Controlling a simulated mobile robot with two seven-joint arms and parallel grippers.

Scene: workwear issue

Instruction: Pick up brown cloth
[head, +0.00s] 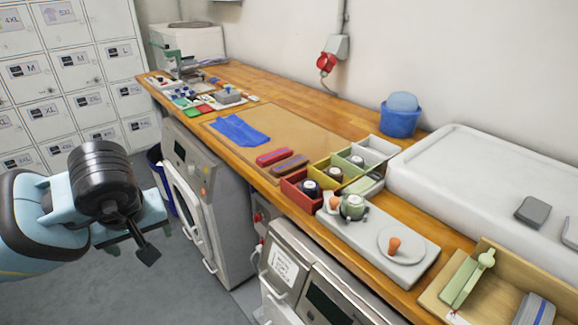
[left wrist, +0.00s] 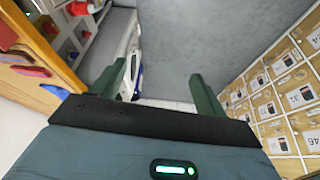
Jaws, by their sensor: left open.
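A brown folded cloth (head: 291,166) lies on the tan mat (head: 300,128) on the wooden counter, just in front of a red folded cloth (head: 275,156). A blue cloth (head: 239,131) lies spread out farther back on the mat. My left gripper (head: 140,243) is off the counter's front edge, at the left of the head view, apart from all the cloths. Its two fingers are spread and empty in the left wrist view (left wrist: 160,75). My right gripper is not in view.
Coloured bins (head: 321,187) with spools stand right of the cloths. A grey board (head: 385,252), a blue tub (head: 400,117) and a white basin (head: 480,170) are farther right. Machines (head: 222,190) stand under the counter. Lockers (head: 70,75) line the left. The floor (head: 100,295) around my gripper is clear.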

